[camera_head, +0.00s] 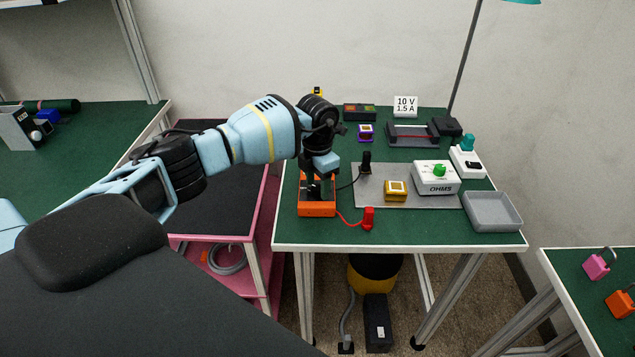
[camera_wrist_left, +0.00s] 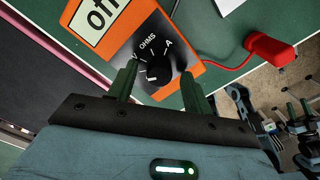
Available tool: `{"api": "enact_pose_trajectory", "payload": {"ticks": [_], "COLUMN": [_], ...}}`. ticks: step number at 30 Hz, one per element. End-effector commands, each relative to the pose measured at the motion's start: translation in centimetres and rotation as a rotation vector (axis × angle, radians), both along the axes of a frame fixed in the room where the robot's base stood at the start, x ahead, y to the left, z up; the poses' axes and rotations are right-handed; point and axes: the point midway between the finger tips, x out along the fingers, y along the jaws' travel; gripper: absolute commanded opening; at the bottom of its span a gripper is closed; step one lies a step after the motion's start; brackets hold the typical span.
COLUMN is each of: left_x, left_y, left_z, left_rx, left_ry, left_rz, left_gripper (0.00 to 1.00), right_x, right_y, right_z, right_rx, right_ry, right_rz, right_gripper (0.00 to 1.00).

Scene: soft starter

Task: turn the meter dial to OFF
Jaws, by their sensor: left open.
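The orange meter (camera_head: 317,208) lies at the left front of the green bench; in the left wrist view its face (camera_wrist_left: 193,40) shows a display (camera_wrist_left: 98,18) that reads "off". Its black round dial (camera_wrist_left: 158,66) has marks around it, with OHMS and A readable; where its pointer sits I cannot tell clearly. My left gripper (camera_head: 314,183) is over the meter, pointing down. In the left wrist view its two green fingers (camera_wrist_left: 159,76) are apart, one on each side of the dial; whether they touch it I cannot tell.
A red lead plug (camera_head: 368,217) and a black one (camera_head: 366,161) stand right of the meter. A grey mat (camera_head: 372,190) holds a yellow block (camera_head: 396,191) and the white OHMS box (camera_head: 436,178). A grey tray (camera_head: 493,211) is at right.

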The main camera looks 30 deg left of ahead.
Motion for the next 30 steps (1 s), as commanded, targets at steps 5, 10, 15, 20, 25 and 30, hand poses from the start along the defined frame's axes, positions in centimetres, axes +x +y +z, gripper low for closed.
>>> {"api": "enact_pose_trajectory", "payload": {"ticks": [5, 10, 15, 20, 25, 30], "left_x": [0.1, 0.1, 0.1, 0.0, 0.0, 0.0], "left_y": [0.1, 0.0, 0.0, 0.0, 0.0, 0.0], "left_z": [2.3, 5.0, 6.9, 7.6, 7.7, 7.7], "left_rx": [-0.001, 0.0, -0.001, 0.001, 0.0, 0.0], "left_ry": [-0.005, -0.005, -0.003, -0.001, -0.001, -0.001], "left_rz": [0.001, 0.0, 0.001, 0.001, 0.001, 0.001], "left_gripper": [0.5, 0.5, 0.5, 0.5, 0.5, 0.5], "right_x": [0.1, 0.1, 0.1, 0.1, 0.1, 0.1], "right_y": [0.0, 0.0, 0.0, 0.0, 0.0, 0.0], "right_z": [0.1, 0.1, 0.1, 0.1, 0.1, 0.1], "right_rx": [0.001, 0.001, 0.0, 0.0, 0.0, 0.0], "right_ry": [-0.003, -0.003, -0.002, -0.002, -0.002, -0.002], "right_rz": [0.0, 0.0, 0.0, 0.0, 0.0, 0.0], "right_gripper": [0.46, 0.46, 0.46, 0.46, 0.46, 0.46]}}
